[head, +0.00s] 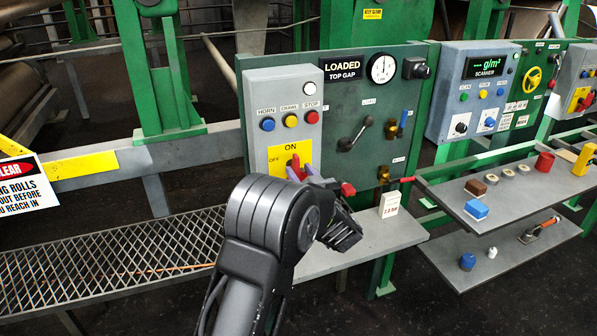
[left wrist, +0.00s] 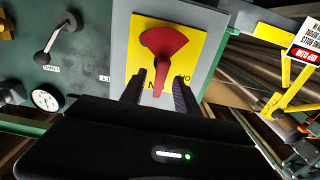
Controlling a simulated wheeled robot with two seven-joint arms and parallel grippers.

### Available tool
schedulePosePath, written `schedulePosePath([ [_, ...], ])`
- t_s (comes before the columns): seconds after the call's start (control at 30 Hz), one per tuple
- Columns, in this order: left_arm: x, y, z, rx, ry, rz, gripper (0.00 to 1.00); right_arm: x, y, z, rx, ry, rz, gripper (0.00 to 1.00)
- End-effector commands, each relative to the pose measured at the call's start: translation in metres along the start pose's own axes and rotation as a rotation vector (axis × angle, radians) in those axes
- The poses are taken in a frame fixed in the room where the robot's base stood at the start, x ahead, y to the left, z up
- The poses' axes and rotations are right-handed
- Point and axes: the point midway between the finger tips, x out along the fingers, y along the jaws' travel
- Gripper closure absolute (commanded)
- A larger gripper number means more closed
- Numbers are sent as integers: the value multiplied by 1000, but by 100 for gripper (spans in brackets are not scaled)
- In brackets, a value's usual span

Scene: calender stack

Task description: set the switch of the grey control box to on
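The grey control box (head: 290,87) is mounted on the green panel in the head view, with blue, yellow and red buttons. Its yellow plate (head: 277,156) reads ON at the top and OFF at the left. The red switch (head: 296,161) is mostly hidden there by my left gripper (head: 301,173). In the left wrist view the switch (left wrist: 165,42) shows clearly, its narrow end pointing down toward the upside-down lettering. My left gripper (left wrist: 159,79) is open, one finger on each side of that narrow end, with gaps visible. My right gripper is not in view.
A shelf (head: 345,244) with a white block (head: 390,204) lies below the panel. A crank handle (head: 355,134) and a gauge (head: 382,69) are right of the box. A metal grating (head: 110,255) runs at the left. Another shelf with small items (head: 476,209) stands right.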

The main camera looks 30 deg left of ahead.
Motion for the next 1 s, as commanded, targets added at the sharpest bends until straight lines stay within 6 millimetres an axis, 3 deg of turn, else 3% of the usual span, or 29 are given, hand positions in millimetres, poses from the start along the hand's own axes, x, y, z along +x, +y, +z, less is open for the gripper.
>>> schedulePosePath([
  [0.2,-38,0,2,-1,0,3,62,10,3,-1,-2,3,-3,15],
  [0.4,-58,0,1,0,-1,1,62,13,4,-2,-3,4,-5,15],
  [1.0,-60,0,1,-8,-1,0,62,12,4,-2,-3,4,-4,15],
])
